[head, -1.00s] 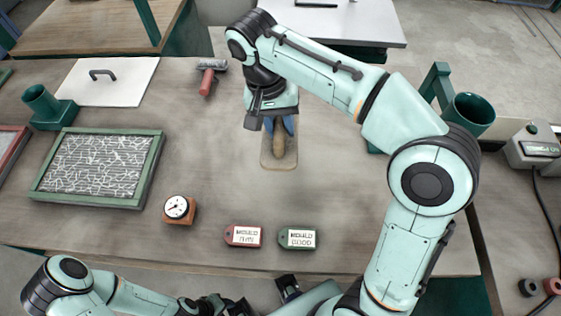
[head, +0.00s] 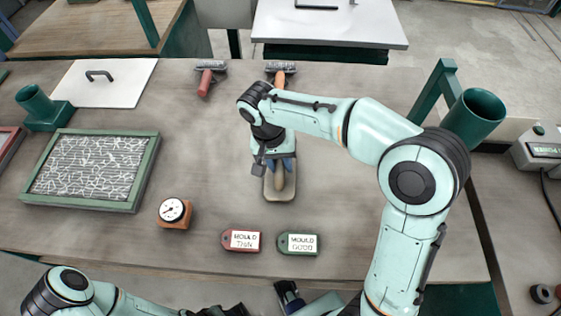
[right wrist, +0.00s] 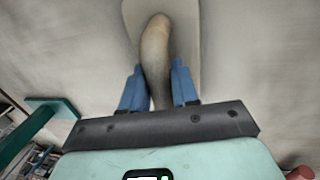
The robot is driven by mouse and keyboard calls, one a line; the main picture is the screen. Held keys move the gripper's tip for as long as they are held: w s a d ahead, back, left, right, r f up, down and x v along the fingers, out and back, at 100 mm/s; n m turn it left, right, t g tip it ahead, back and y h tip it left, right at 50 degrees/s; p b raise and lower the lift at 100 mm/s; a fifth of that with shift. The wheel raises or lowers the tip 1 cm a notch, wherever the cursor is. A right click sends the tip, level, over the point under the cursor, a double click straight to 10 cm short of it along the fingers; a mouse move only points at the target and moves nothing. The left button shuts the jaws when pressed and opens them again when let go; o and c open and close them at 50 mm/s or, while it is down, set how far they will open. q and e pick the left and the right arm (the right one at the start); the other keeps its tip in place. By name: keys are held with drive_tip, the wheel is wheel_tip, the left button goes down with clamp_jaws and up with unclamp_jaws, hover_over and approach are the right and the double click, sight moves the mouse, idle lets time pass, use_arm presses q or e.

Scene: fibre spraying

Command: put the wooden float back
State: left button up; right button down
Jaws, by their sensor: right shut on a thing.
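The wooden float (head: 279,192) is a pale flat board with rounded corners and a long brown handle. It is over the middle of the bench, behind the two mould tags. My right gripper (head: 280,165) is above it, its blue fingers shut on the handle. In the right wrist view the handle (right wrist: 156,48) runs between the fingers, with the pale board beyond it. I cannot tell whether the board touches the bench or hangs just above it. My left arm shows at the bottom left of the head view; the state of its gripper is unclear there.
A red tag (head: 241,240) and a green tag (head: 298,243) lie in front of the float. A dial gauge (head: 174,212) and a green-framed tray (head: 148,170) are to the left. Two rollers, red-handled (head: 207,77) and orange-handled (head: 280,76), lie behind. Bench between is clear.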

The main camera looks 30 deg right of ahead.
drive_tip(key=shift+f, duration=0.15)
drive_tip(key=c, duration=0.8)
unclamp_jaws()
drive_tip(key=shift+c, duration=0.2)
wheel_tip(320, 180, up, 12)
drive_tip(key=w+a+p, duration=0.1)
drive_tip(key=p, duration=0.1)
drive_tip(key=shift+w+a, duration=0.2)
drive_tip(key=shift+a, duration=0.2)
